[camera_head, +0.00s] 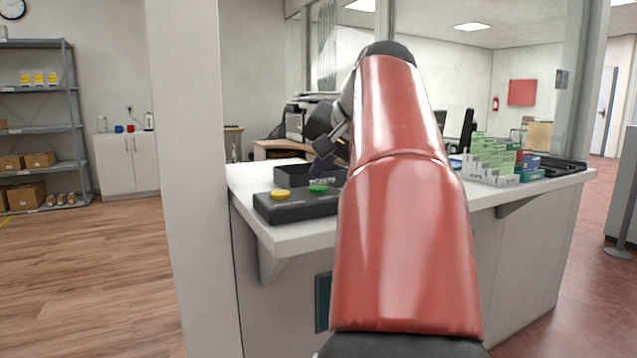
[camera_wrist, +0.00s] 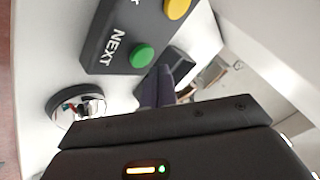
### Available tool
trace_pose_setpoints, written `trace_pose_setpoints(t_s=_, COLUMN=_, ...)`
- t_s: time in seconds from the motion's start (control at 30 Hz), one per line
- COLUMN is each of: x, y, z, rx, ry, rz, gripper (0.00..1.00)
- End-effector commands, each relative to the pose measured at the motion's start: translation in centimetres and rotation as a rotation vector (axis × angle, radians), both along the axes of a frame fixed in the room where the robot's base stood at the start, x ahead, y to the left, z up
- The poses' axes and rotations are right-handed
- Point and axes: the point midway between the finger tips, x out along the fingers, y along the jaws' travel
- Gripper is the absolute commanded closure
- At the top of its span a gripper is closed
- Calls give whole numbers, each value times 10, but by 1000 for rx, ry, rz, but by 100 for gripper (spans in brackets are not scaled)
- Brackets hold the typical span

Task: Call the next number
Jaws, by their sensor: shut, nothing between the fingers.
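A dark button box (camera_head: 290,208) lies on the white counter. It has a yellow button (camera_head: 281,195) and a green button (camera_head: 318,188). In the wrist view, the white word NEXT is printed on the box (camera_wrist: 105,62) beside the green button (camera_wrist: 142,55), and the yellow button (camera_wrist: 177,8) is at the top. My gripper (camera_head: 319,170) is shut and empty, just above the green button in the head view. In the wrist view its dark fingers (camera_wrist: 163,78) end close to the green button. I cannot tell whether they touch it. My red arm hides part of the counter.
A shiny metal dome (camera_wrist: 76,103) stands on the counter in the wrist view. Green and white card holders (camera_head: 490,160) are at the right. A white pillar (camera_head: 190,180) rises left of the counter.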

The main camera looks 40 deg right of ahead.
Motion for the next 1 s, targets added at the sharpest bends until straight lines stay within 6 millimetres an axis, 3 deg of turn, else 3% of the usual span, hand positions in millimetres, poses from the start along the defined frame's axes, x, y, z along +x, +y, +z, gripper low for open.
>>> trace_pose_setpoints(t_s=0.1, x=0, y=0, z=19, rx=-1, ry=-1, rz=0, gripper=100)
trace_pose_setpoints(t_s=0.5, x=1, y=-1, z=50, rx=-1, ry=-1, rz=0, gripper=100)
trace_pose_setpoints(t_s=1.0, x=0, y=0, z=54, rx=0, ry=0, rz=0, gripper=100)
